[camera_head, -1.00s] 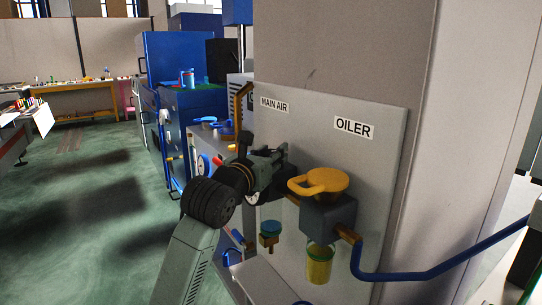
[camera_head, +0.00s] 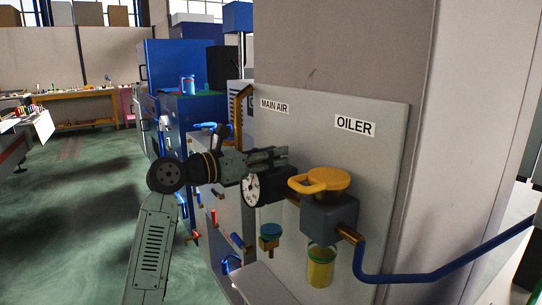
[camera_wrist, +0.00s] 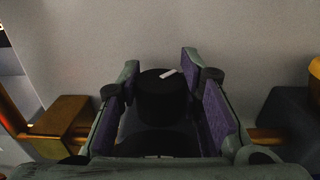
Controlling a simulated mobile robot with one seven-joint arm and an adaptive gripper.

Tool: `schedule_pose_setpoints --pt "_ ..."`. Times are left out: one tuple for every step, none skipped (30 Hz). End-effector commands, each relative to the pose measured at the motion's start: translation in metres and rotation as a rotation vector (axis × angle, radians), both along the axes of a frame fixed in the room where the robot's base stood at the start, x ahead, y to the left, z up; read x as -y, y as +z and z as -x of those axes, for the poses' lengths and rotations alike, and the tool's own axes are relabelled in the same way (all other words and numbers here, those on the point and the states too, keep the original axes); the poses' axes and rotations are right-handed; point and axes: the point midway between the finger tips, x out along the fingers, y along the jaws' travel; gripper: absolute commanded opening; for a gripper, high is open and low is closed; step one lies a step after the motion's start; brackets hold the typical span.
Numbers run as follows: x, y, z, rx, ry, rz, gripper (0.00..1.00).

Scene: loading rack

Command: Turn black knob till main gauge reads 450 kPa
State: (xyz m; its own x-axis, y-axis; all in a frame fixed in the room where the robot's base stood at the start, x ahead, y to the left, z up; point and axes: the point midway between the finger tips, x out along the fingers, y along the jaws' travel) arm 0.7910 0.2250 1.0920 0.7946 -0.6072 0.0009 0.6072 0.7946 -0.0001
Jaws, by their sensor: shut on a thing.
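The black knob (camera_wrist: 160,98), with a white mark on its top, sits between the two fingers of my gripper (camera_wrist: 163,82) in the wrist view. My gripper is shut on it. In the head view my gripper (camera_head: 272,156) reaches in from the left under the MAIN AIR label (camera_head: 273,106) and hides the knob. The main gauge (camera_head: 252,190) has a pale round face and black body and shows just below my gripper. Its face is seen at a slant and too small to read. A dark rounded part (camera_wrist: 160,143) shows below the knob in the wrist view.
The oiler, with a yellow handled cap (camera_head: 322,181) and a yellow bowl (camera_head: 320,266), stands close right of the gauge. A blue pipe (camera_head: 440,272) runs right from it. Open green floor (camera_head: 75,210) lies left.

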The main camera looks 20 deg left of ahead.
Motion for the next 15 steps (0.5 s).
schedule_pose_setpoints --pt "-0.0005 0.0002 -0.0002 0.001 -0.003 -0.001 0.05" --pt "-0.0005 0.0002 -0.0003 0.001 -0.005 -0.001 0.05" --pt "-0.0005 0.0002 -0.0001 0.001 -0.007 -0.002 0.05" --pt "-0.0005 0.0002 -0.0002 0.001 -0.008 -0.002 0.05" --pt "-0.0004 0.0002 -0.0002 0.001 -0.008 -0.002 0.05" --pt "-0.0004 0.0001 -0.0002 0.001 -0.008 -0.002 0.05" --pt "-0.0004 0.0002 -0.0002 0.001 -0.008 -0.002 0.05" --pt "-0.0004 0.0001 -0.0002 0.001 -0.008 -0.002 0.05" --pt "-0.0004 0.0001 -0.0002 0.0 -0.008 -0.002 0.05" --pt "-0.0004 0.0001 -0.0002 0.0 -0.008 -0.002 0.05" --pt "-0.0004 0.0001 -0.0002 0.0 -0.008 -0.002 0.05" --pt "-0.0004 0.0001 -0.0002 0.0 -0.008 -0.002 0.05" --pt "-0.0004 0.0 -0.0002 0.0 -0.008 -0.002 0.05" --pt "-0.0004 0.0 -0.0002 0.0 -0.008 -0.002 0.35" --pt "-0.0004 0.0 -0.0002 0.0 -0.008 -0.002 0.37"
